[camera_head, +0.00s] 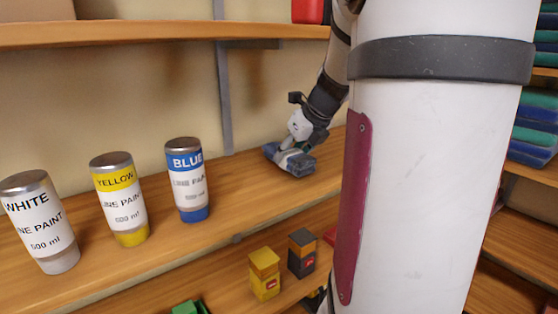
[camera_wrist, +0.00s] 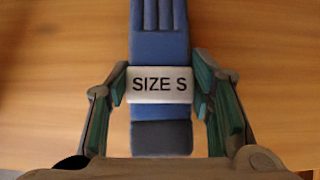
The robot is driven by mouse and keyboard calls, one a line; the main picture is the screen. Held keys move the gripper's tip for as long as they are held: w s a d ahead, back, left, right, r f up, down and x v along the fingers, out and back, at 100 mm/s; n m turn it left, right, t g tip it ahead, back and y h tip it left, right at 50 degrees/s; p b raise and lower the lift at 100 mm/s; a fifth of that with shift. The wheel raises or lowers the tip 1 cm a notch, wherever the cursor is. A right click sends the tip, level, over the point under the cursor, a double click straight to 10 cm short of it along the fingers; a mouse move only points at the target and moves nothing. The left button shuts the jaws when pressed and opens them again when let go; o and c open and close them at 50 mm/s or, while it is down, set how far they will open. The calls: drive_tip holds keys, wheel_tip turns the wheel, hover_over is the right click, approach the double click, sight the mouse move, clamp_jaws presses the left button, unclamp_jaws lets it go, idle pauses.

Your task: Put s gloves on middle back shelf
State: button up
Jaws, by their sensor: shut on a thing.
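The s gloves (camera_wrist: 160,137) are a flat blue bundle with a white band reading "SIZE S", seen in the wrist view between my gripper's two fingers. My gripper (camera_wrist: 160,88) is shut on the band from both sides. In the head view my gripper (camera_head: 288,158) is at the middle wooden shelf (camera_head: 240,190), near its back and right of the blue paint can. The gloves (camera_head: 272,151) show there as a small blue-grey shape low at the shelf surface. Whether they rest fully on the shelf cannot be told.
White (camera_head: 42,222), yellow (camera_head: 118,200) and blue (camera_head: 187,180) paint cans stand on the same shelf, to the left. Yellow (camera_head: 264,274) and dark (camera_head: 301,253) boxes stand on the shelf below. An upper shelf (camera_head: 150,33) runs overhead. Folded stacks (camera_head: 535,125) are at the right.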

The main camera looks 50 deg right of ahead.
drive_tip(key=shift+w+f, duration=0.15)
drive_tip(key=shift+f, duration=0.4)
drive_tip(key=o, duration=1.2)
drive_tip(key=shift+f, duration=0.1)
drive_tip(key=shift+c, duration=0.2)
drive_tip(key=v, duration=1.2)
drive_tip(key=shift+r+b, duration=0.2)
drive_tip(key=shift+b, duration=0.1)
drive_tip(key=shift+d, duration=0.1)
